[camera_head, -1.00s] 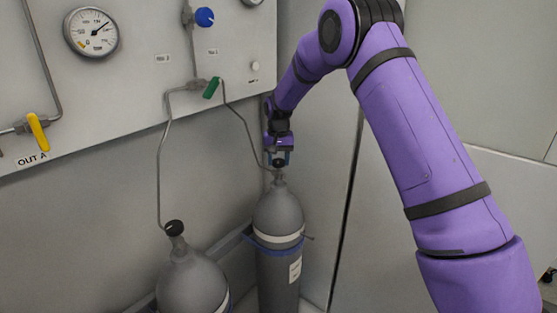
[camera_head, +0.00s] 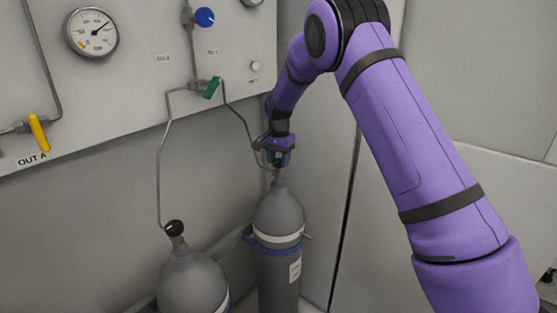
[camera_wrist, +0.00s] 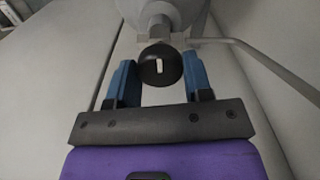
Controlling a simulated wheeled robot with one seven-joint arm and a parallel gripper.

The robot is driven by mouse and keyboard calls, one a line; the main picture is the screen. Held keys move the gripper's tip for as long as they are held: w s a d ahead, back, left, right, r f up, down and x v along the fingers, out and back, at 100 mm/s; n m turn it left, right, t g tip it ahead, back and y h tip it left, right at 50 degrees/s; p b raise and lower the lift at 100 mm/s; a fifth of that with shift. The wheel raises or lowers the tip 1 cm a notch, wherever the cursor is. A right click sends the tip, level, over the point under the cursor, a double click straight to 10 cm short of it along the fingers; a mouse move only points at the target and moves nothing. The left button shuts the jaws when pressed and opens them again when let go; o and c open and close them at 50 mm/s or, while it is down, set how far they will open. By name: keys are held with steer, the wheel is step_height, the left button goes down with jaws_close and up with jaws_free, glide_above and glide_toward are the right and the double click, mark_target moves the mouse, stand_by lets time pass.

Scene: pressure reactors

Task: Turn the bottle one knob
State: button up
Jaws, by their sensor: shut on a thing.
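Two grey gas bottles stand against the wall in the head view. The right bottle (camera_head: 279,215) has a small black knob on top, clear in the wrist view as a round black knob (camera_wrist: 152,72) with a white mark. My gripper (camera_head: 278,158) is at the top of the right bottle, coming from above. In the wrist view my gripper's blue fingers (camera_wrist: 160,66) are on both sides of this knob, shut on it. In the head view the fingers mostly hide the knob. The left bottle (camera_head: 190,285) has its own black knob (camera_head: 174,228), untouched.
A wall panel (camera_head: 120,110) carries a gauge (camera_head: 91,32), a blue knob (camera_head: 204,17), a green handle (camera_head: 211,88) and a yellow handle (camera_head: 38,133). Thin pipes run down to both bottles; one passes close beside my gripper. A blue strap (camera_head: 276,241) circles the right bottle.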

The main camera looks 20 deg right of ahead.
mark_target(279, 161)
stand_by(0.3)
steer(key=o, duration=0.9)
step_height(279, 161, up, 11)
steer(key=shift+f, duration=0.1)
